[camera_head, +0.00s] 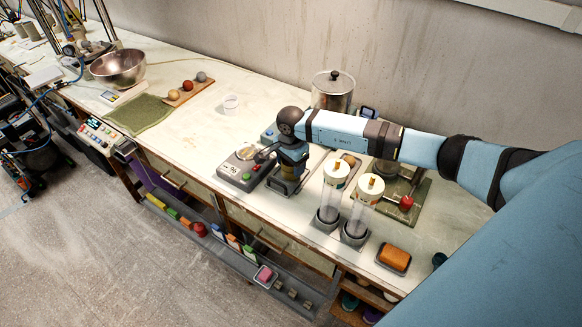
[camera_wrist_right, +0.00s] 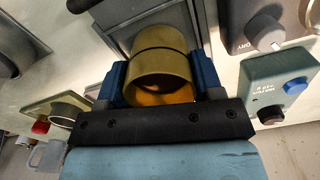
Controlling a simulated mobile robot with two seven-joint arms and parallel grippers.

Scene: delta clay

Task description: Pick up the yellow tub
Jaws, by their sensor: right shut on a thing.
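The yellow tub (camera_wrist_right: 158,64) shows in the right wrist view as an olive-yellow round tub with a dark line around it and an orange-lit inside. My right gripper (camera_wrist_right: 160,82) is shut on it, with a blue finger against each side. In the head view my right gripper (camera_head: 287,181) points down over the worktop beside the grey control box. The arm and gripper mostly hide the tub there. I cannot tell whether the tub still touches the grey surface under it. My left gripper is not in view.
A grey box with a dial (camera_head: 241,168) stands close left of the gripper. Two clear cylinders with white caps (camera_head: 335,176) stand to its right. The worktop (camera_head: 190,130) is fairly clear to the left, before a green cloth (camera_head: 139,114).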

